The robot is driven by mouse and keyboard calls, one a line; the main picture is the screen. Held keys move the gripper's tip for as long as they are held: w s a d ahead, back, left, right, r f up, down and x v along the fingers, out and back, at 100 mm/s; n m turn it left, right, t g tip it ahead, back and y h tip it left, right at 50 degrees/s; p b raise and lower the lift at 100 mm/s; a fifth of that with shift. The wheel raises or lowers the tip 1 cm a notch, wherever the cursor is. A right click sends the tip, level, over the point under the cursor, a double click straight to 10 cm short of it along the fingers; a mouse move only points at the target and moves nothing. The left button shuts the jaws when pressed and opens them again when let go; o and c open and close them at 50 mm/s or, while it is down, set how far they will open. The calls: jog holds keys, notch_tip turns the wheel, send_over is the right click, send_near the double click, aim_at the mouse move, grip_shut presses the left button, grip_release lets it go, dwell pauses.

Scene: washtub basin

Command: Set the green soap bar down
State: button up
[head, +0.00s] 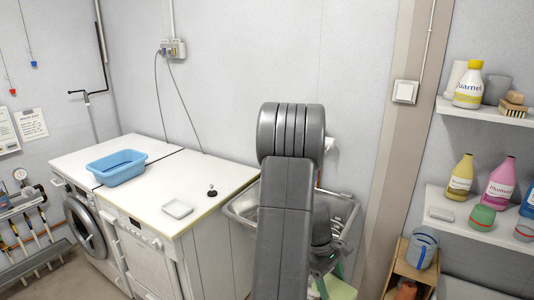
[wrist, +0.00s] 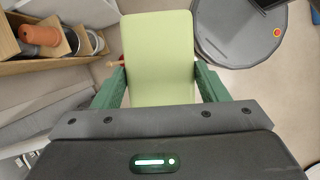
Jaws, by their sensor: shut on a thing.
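The green soap bar (wrist: 158,55) is a pale green slab filling the upper middle of the wrist view. My gripper (wrist: 157,82) is shut on it, with a dark green finger against each side. The bar is held in the air above the floor. In the head view, part of the soap bar (head: 342,289) shows at the bottom edge, below the metal basin. My arm hides most of the gripper there.
A white square dish (head: 177,208), a black knob-like thing (head: 212,191) and a blue tub (head: 117,168) stand on the white machine tops. The metal basin (head: 243,207) is partly behind my arm. A wooden shelf unit (head: 398,272) and wall shelves (head: 480,117) stand right.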

jog(key=w+a+f+m+y+b, duration=0.1)
jog(key=w+a+f+m+b, duration=0.2)
jog(key=a+f, duration=0.4)
jog(key=w+a+f+m+g+y+b, duration=0.1)
jog(key=w+a+f+m+b, duration=0.3)
jog(key=a+f, duration=0.4)
jog(key=w+a+m+y, duration=0.1)
jog(key=w+a, duration=0.1)
jog(key=a, duration=0.1)
jog(key=shift+w+a+f+m, duration=0.2)
jog(key=shift+f+m, duration=0.1)
jog(key=shift+m, duration=0.1)
